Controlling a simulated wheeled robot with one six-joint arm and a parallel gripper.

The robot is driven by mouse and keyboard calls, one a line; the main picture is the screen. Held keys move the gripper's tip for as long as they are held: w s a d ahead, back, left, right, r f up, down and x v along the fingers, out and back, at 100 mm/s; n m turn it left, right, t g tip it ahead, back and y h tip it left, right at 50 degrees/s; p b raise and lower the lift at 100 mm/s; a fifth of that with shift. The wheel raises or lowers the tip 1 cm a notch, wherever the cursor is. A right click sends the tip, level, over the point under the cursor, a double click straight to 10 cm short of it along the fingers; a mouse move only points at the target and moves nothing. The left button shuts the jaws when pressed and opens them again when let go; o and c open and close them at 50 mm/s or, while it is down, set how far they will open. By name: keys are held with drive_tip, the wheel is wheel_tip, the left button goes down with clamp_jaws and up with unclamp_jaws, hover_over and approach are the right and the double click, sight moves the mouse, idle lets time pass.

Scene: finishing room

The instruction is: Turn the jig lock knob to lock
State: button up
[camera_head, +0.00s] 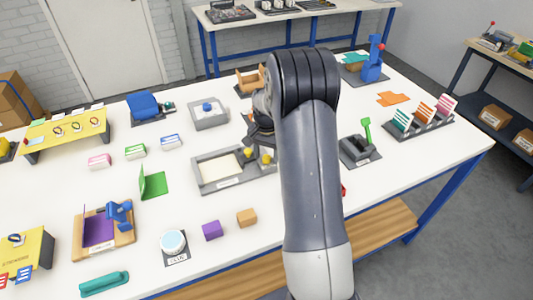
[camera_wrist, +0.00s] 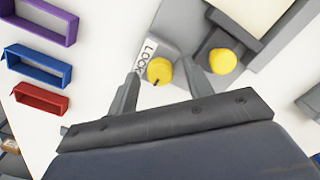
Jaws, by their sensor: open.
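The grey jig (camera_head: 205,188) holds a pale panel and lies in the middle of the table. Its yellow lock knob (camera_wrist: 159,70) sits beside a white LOCK label (camera_wrist: 147,52); a short dark mark on the knob points toward the lower edge of the wrist view, not at the label. In the head view the knob (camera_head: 266,158) is at the jig's right end. My gripper (camera_wrist: 161,72) is open, with one finger on either side of the knob. Whether the fingers touch it I cannot tell. My arm partly hides the gripper in the head view.
A second yellow knob (camera_wrist: 222,61) stands on a dark block close to the right finger. Purple (camera_wrist: 40,20), blue (camera_wrist: 38,66) and red (camera_wrist: 40,98) open frames lie left in the wrist view. A grey box with a blue knob (camera_head: 208,107) stands behind the jig.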

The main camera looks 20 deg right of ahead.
drive_tip(key=c, duration=1)
drive_tip(key=shift+m, duration=0.4)
drive_tip(key=m+b, duration=0.2)
drive_tip(key=m, duration=0.1)
drive_tip(key=shift+f+m, duration=0.1)
drive_tip(key=shift+m, duration=0.2)
drive_tip(key=m+b, duration=0.1)
drive_tip(key=m, duration=0.3)
drive_tip(key=shift+m, duration=0.3)
drive_tip(key=m+b, duration=0.1)
drive_tip(key=m, duration=0.3)
drive_tip(key=shift+m, duration=0.3)
drive_tip(key=shift+m+b, duration=0.3)
drive_tip(key=shift+m, duration=1.9)
